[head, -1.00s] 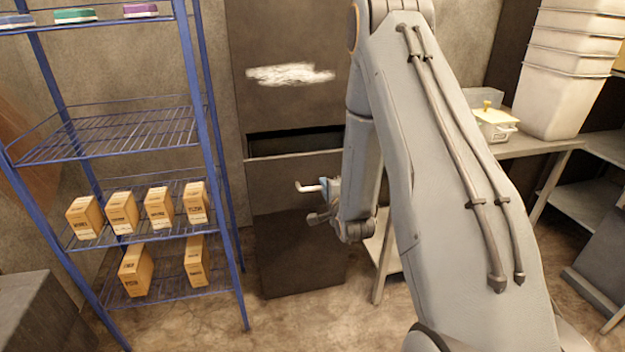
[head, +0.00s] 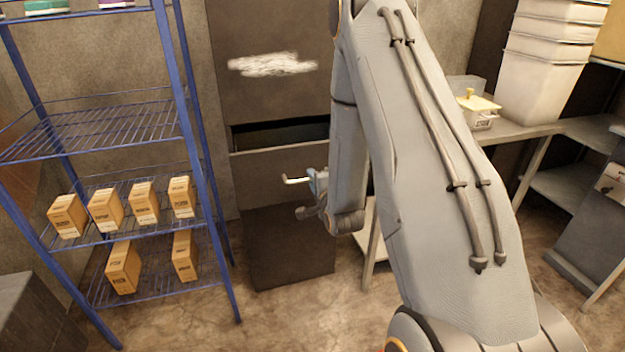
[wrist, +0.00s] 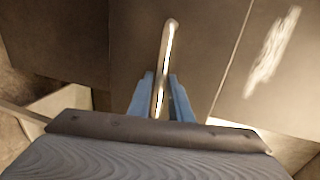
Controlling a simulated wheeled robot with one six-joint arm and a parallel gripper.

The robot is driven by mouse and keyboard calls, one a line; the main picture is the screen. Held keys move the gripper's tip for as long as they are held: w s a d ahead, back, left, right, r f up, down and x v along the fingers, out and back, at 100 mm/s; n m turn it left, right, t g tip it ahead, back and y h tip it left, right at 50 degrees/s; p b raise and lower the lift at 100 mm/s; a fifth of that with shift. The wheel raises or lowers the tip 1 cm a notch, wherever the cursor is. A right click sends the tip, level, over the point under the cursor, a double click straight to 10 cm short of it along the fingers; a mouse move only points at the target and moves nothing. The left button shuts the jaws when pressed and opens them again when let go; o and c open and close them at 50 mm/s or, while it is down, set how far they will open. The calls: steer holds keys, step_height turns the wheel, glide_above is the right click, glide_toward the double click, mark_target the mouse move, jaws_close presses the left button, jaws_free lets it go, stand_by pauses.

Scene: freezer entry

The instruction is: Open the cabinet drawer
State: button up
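The cabinet (head: 265,40) is dark brown and stands against the back wall. Its drawer (head: 262,172) stands partly out, with a dark opening (head: 285,133) above its front. The drawer's handle (head: 296,180) is a pale metal bar, its left end showing beside my gripper (head: 318,182) in the head view. In the wrist view the handle (wrist: 166,50) runs between the two blue fingertips of my gripper (wrist: 160,95), which are close against it on both sides. My arm hides the drawer's right side in the head view.
A blue wire shelf (head: 100,130) with several orange boxes stands left of the cabinet. At right, a counter (head: 520,132) carries stacked white bins (head: 545,70) and a small lidded container (head: 480,108). Bare floor lies in front of the cabinet.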

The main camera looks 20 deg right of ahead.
steer(key=b+v, duration=0.1)
steer(key=v, duration=0.6)
steer(key=shift+s, duration=0.1)
steer(key=s+a+r+n+g, duration=0.1)
steer(key=s+a+n+g, duration=0.3)
steer(key=s, duration=0.4)
steer(key=s+a+r+n+g+y, duration=0.1)
steer(key=s+a+n+g, duration=0.3)
steer(key=s+n+g, duration=0.2)
steer(key=s+a+r+n+g, duration=0.2)
steer(key=s+a+n+g, duration=0.2)
steer(key=s+n, duration=0.5)
steer(key=shift+s+a+g+y, duration=0.15)
steer(key=shift+s+g+y, duration=0.15)
steer(key=shift+s+g, duration=0.25)
steer(key=shift+r, duration=0.1)
